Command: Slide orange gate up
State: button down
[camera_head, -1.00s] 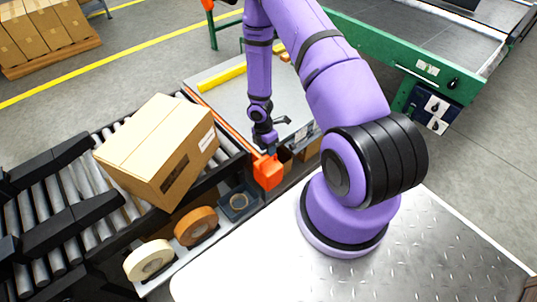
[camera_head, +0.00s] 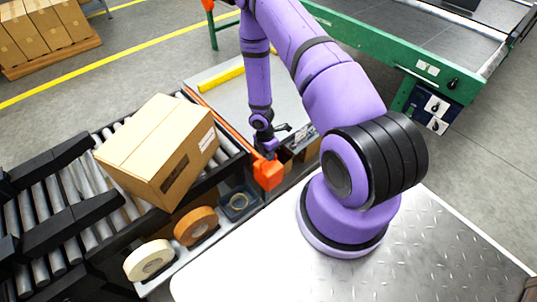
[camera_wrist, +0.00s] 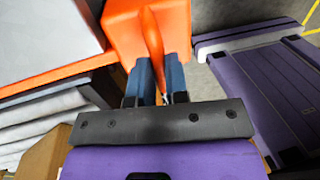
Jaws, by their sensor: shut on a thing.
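The orange gate shows as an orange block (camera_head: 268,176) at the near end of a long orange bar (camera_head: 222,121) along the conveyor's end. In the wrist view the orange block (camera_wrist: 122,30) fills the top middle, with a raised fin (camera_wrist: 152,35) on it. My gripper (camera_wrist: 158,64) is shut on that fin, one dark blue finger on each side. In the head view my gripper (camera_head: 268,156) is just above the block and touches it. The fingertips are partly hidden there.
A large cardboard box (camera_head: 160,150) sits on the roller conveyor (camera_head: 70,185) left of the gate. Tape rolls (camera_head: 196,226) and a dark tray (camera_head: 238,203) lie on a shelf below. A grey table with a yellow bar (camera_head: 221,78) stands behind. A green-framed machine (camera_head: 400,52) is at the right.

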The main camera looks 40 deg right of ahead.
jog(key=shift+w+r, duration=0.1)
jog(key=shift+r, duration=2.65)
jog(key=c, duration=1.1)
grip_release()
jog(key=r, duration=0.3)
jog(key=w+r, duration=0.1)
jog(key=r, duration=0.3)
jog(key=w+r, duration=0.1)
jog(key=r, duration=0.2)
jog(key=shift+r, duration=0.3)
